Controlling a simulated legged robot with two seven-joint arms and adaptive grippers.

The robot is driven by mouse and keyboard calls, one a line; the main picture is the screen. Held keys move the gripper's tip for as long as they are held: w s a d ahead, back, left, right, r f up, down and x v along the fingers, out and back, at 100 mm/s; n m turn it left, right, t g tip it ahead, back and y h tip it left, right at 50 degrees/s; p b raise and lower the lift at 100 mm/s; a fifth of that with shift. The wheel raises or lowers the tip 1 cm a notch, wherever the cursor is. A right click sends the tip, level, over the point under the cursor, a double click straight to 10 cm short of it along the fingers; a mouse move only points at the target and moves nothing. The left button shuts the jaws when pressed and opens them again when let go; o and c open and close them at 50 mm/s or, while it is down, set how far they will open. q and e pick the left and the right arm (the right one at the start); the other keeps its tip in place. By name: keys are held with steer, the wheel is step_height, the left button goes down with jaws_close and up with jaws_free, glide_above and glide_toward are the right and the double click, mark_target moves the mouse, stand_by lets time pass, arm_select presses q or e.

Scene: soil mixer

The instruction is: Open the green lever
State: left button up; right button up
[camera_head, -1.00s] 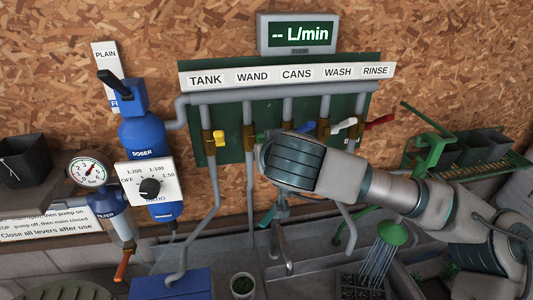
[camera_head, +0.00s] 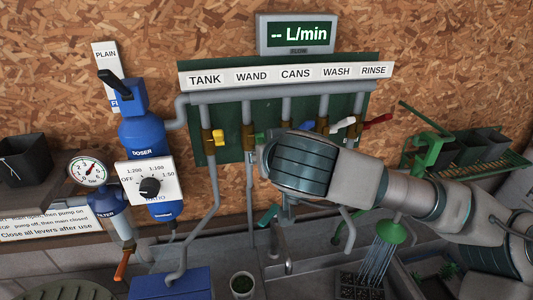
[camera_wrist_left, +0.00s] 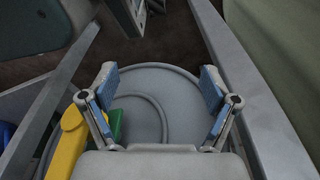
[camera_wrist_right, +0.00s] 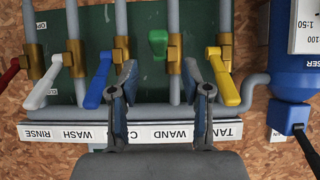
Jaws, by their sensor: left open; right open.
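The green lever (camera_wrist_right: 158,42) hangs on the wand valve of the pipe panel, seen in the right wrist view, where the panel appears upside down. In the head view only a bit of the green lever (camera_head: 258,135) shows beside my right wrist. My right gripper (camera_wrist_right: 160,80) is open, with its two fingers on either side of the lever's line and nothing between them. I cannot tell whether they touch the lever. In the head view my arm hides the right fingers. My left gripper (camera_wrist_left: 160,80) is open and empty, above a round grey surface.
The yellow lever (camera_wrist_right: 224,76) and blue lever (camera_wrist_right: 98,80) flank the green one closely. The white lever (camera_wrist_right: 42,82) and red lever (camera_wrist_right: 9,70) are farther along. A blue doser (camera_head: 142,135) stands left of the panel. A sink and a sprinkling green shower head (camera_head: 391,232) lie below.

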steer(key=v, duration=0.8)
steer(key=shift+s, duration=0.2)
